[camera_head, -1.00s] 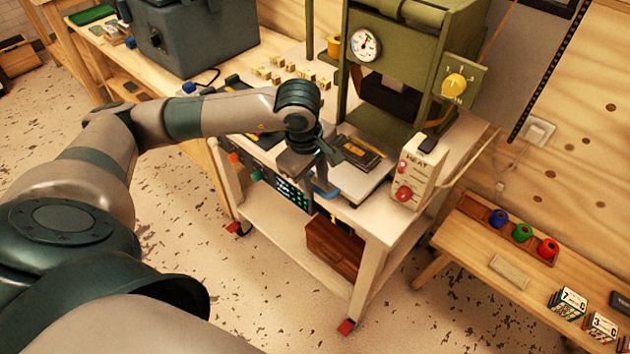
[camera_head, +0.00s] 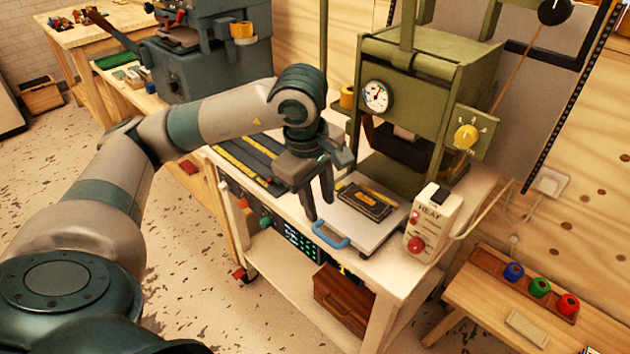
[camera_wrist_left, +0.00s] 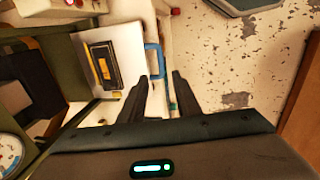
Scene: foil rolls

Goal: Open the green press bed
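The green press (camera_head: 435,70) stands on the white cart, with a dial gauge and a yellow knob on its front. Its pale bed plate (camera_head: 365,237) lies out in front of the frame. A blue handle (camera_head: 331,235) is on the plate's front edge. A dark block with gold trim (camera_head: 366,201) lies on the plate. My left gripper (camera_head: 319,208) is open and empty, above and just behind the blue handle. In the left wrist view the blue handle (camera_wrist_left: 154,62) shows beyond the parted fingertips (camera_wrist_left: 158,85), apart from them. My right gripper is out of view.
A white HEAT box (camera_head: 432,225) stands right of the plate. Dark bars with yellow strips (camera_head: 245,165) lie on the left of the cart. A low bench (camera_head: 505,290) with coloured rolls is at the right. Floor is clear in front of the cart.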

